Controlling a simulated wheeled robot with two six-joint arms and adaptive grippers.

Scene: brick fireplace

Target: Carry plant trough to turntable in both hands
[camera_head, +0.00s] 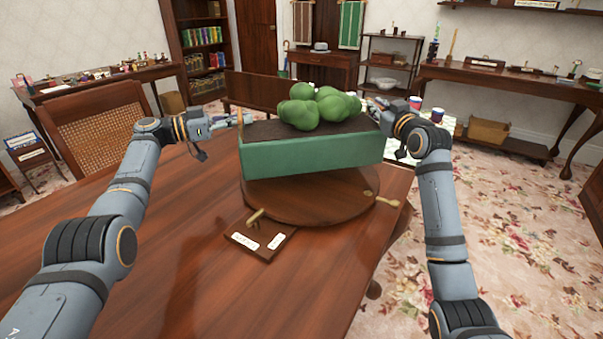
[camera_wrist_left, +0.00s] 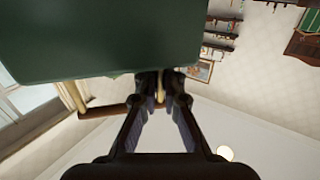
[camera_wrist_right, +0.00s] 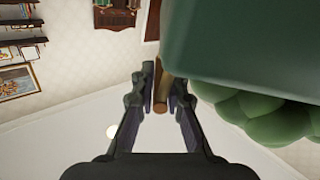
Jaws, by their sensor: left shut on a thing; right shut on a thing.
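The green plant trough (camera_head: 312,158) holds dark soil and a clump of round green foliage (camera_head: 318,106). It is above the round wooden turntable (camera_head: 305,205), slightly tilted in the head view; whether its underside touches cannot be told. My left gripper (camera_head: 245,118) is at its left end, shut on a handle; the trough also shows in the left wrist view (camera_wrist_left: 100,40). My right gripper (camera_head: 375,106) is at its right end, shut on a wooden handle (camera_wrist_right: 161,100) in the right wrist view, beside the trough wall (camera_wrist_right: 250,50).
The turntable stands on a wooden table (camera_head: 170,240). A small labelled wooden plate (camera_head: 258,240) with a brass peg lies at its front, and a brass lever (camera_head: 388,201) sticks out at its right. A cane-backed chair (camera_head: 98,130) stands behind on the left.

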